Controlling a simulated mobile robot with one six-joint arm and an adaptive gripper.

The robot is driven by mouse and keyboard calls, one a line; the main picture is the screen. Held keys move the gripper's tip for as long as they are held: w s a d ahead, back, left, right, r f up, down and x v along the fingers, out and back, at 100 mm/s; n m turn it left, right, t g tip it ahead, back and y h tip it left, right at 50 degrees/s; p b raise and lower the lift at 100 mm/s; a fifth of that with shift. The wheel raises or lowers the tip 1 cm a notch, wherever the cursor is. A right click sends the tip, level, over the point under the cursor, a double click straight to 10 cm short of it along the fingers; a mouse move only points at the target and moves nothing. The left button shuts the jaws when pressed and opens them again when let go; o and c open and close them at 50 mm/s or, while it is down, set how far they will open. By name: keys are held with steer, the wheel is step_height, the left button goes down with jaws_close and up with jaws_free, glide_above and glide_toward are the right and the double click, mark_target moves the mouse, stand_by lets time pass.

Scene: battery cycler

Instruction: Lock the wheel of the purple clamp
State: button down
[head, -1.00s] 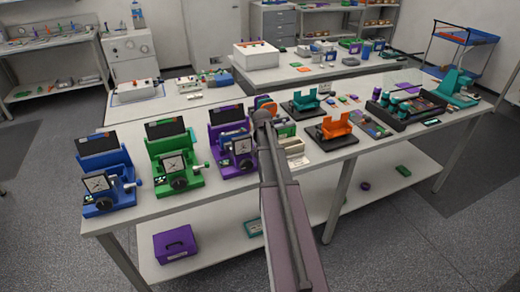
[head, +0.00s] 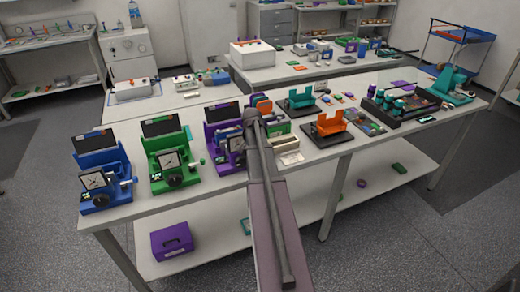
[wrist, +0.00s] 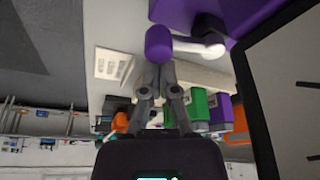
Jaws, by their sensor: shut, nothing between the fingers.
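The purple clamp (head: 213,136) stands on the table, third from the left, after the blue and green clamps. My arm covers its right part in the head view. In the wrist view its purple body (wrist: 190,12) is at the top and its dial (wrist: 290,85) at the right. A rod with a purple end knob (wrist: 158,43) sticks out of its side. My gripper (wrist: 158,72) is shut and empty, its fingertips right by this knob. I cannot tell whether they touch. The front wheel of the purple clamp is hidden, and my gripper is not clear in the head view.
The green clamp (head: 165,150) and blue clamp (head: 98,163) stand to the left. The table's front edge strip is bare.

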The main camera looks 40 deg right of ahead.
steer(key=shift+w+d, duration=0.1)
steer(key=shift+w, duration=0.05)
steer(key=shift+w, duration=0.55)
steer(key=shift+w, duration=0.1)
